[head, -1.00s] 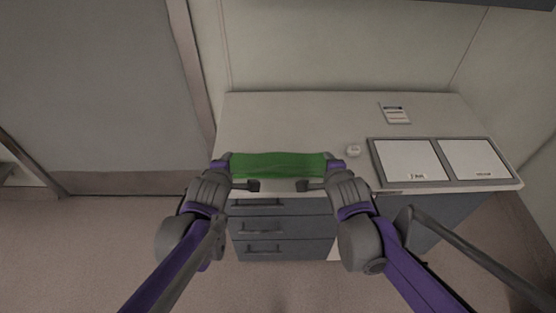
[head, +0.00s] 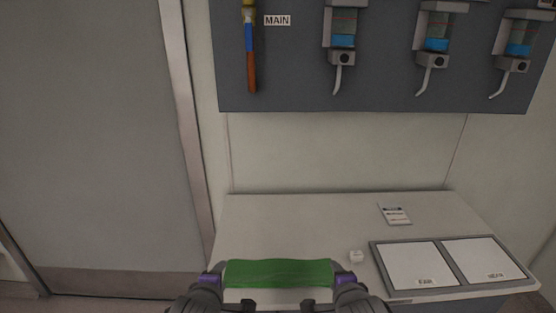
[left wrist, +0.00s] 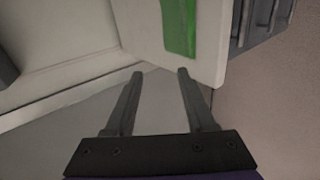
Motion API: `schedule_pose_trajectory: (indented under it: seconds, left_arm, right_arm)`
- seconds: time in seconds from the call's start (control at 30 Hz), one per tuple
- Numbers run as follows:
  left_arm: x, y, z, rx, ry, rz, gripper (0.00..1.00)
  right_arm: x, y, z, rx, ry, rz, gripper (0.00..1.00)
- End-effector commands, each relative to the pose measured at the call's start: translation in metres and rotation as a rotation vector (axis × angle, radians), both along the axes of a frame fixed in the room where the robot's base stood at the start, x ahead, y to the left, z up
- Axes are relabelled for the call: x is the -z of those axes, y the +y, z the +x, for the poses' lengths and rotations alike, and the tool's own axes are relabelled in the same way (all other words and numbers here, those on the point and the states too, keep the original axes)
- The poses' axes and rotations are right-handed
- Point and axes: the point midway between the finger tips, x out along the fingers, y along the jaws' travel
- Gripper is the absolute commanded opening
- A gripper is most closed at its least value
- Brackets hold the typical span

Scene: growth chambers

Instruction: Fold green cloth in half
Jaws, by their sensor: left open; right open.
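The green cloth (head: 279,273) lies as a flat, wide strip near the front edge of the pale counter, between my two grippers in the head view. My left gripper (head: 236,300) is at its left end and my right gripper (head: 320,300) at its right end; both are open, and the bottom of the frame cuts off their arms. In the left wrist view, the left gripper (left wrist: 160,73) has its fingers apart with nothing between them. The cloth (left wrist: 180,24) shows beyond the fingertips there, apart from them. Whether the right fingers touch the cloth I cannot tell.
The counter (head: 290,220) is clear behind the cloth. Dispensers (head: 342,30) hang on the wall panel above.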

Motion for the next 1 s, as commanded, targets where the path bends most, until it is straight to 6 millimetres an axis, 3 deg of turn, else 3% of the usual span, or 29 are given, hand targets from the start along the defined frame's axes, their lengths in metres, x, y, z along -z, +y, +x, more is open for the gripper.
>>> schedule_pose_trajectory:
  seconds: [0.13, 0.27, 0.63, 0.8, 1.0]
  left_arm:
    - [0.002, 0.012, -0.024, 0.096, 0.059, 0.153, 0.55]
    - [0.009, 0.026, -0.062, 0.272, 0.153, 0.373, 0.55]
    - [0.035, 0.043, -0.166, 0.930, 0.358, 0.877, 0.55]
    - [0.043, 0.042, -0.191, 1.127, 0.374, 0.978, 0.55]
    - [0.046, 0.042, -0.197, 1.189, 0.376, 1.007, 0.55]
  right_arm:
    - [0.002, -0.012, -0.024, -0.095, 0.059, -0.152, 0.55]
    - [0.009, -0.025, -0.062, -0.271, 0.153, -0.371, 0.55]
    - [0.035, -0.043, -0.166, -0.926, 0.358, -0.873, 0.55]
    - [0.043, -0.042, -0.190, -1.123, 0.375, -0.974, 0.55]
    - [0.046, -0.042, -0.197, -1.184, 0.377, -1.003, 0.55]
